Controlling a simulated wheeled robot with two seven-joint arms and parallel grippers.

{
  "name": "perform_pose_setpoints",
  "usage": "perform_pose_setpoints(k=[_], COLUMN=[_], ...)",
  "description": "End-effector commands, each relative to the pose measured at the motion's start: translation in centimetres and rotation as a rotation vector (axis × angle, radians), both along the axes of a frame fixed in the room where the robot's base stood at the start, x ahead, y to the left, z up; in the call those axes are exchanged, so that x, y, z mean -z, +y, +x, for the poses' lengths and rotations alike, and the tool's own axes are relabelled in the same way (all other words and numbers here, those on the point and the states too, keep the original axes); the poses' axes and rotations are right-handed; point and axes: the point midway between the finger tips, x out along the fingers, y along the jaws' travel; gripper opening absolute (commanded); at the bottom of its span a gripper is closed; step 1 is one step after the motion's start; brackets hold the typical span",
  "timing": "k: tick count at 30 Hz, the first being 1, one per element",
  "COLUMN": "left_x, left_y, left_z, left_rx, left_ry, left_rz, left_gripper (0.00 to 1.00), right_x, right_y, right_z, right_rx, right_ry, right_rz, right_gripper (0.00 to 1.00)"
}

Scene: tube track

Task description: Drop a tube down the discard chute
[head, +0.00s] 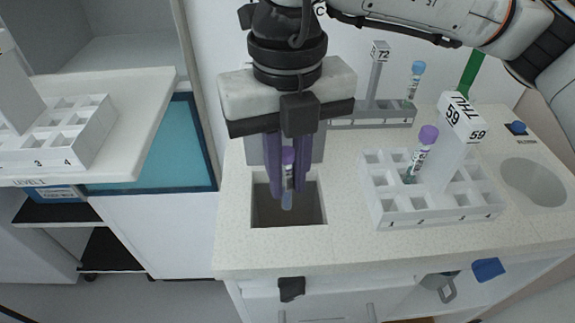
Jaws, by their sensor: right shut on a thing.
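My right gripper (287,180) points straight down over the square opening of the discard chute (305,214) in the counter. It is shut on a tube (288,172) with a purple cap. The tube hangs upright between the fingers, its lower end over the dark opening; its exact height there is hard to tell. The chute's back edge is partly hidden behind the gripper. My left gripper is not in view.
A rack labelled 59 (385,205) holds one purple-capped tube (422,152) right of the chute. Behind, a rack labelled 72 (372,121) holds a blue-capped tube (415,80). A round recess (535,182) is at right. A white rack (85,130) stands on the left shelf.

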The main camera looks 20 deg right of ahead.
Motion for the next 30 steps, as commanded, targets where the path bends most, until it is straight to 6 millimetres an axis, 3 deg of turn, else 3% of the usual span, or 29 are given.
perform_pose_setpoints(k=[7,8,11,30], left_x=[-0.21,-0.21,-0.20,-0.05], left_y=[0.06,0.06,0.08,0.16], left_z=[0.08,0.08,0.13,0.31], left_rx=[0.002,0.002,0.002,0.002], left_ry=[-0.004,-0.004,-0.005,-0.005], left_rz=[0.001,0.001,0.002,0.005], left_gripper=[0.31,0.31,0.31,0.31], right_x=[0.04,0.03,0.03,-0.32], right_y=[-0.02,-0.02,-0.02,0.00], right_z=[0.00,0.00,0.00,0.02], right_rx=[0.000,0.000,0.000,0.000], right_ry=[0.000,0.000,0.000,-0.001], right_rz=[0.000,0.000,0.000,0.000], right_gripper=[0.02,0.20,0.37,0.37])
